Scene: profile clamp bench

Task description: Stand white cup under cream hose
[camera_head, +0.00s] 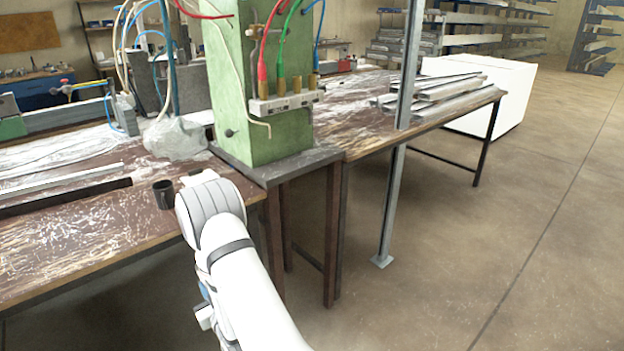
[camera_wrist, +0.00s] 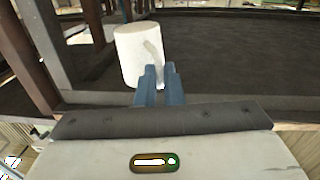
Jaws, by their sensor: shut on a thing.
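The white cup (camera_wrist: 138,55) is in the wrist view, just beyond my gripper (camera_wrist: 160,72). The blue fingers are closed on its handle, at the cup's right side. Whether the cup's base touches a surface I cannot tell. In the head view my arm covers the gripper and most or all of the cup. A small white patch (camera_head: 198,177) beside my wrist may be part of it. The cream hose (camera_head: 240,85) hangs down the front of the green column (camera_head: 268,146). Its lower end is near the metal block with brass fittings.
A black cup (camera_head: 163,194) stands at the bench (camera_head: 90,225) edge, left of my wrist. Red (camera_head: 262,72), green (camera_head: 283,45) and blue (camera_head: 316,50) hoses hang by the column. A grey post (camera_head: 400,130) stands to the right. Metal profiles (camera_head: 435,92) lie on the right bench.

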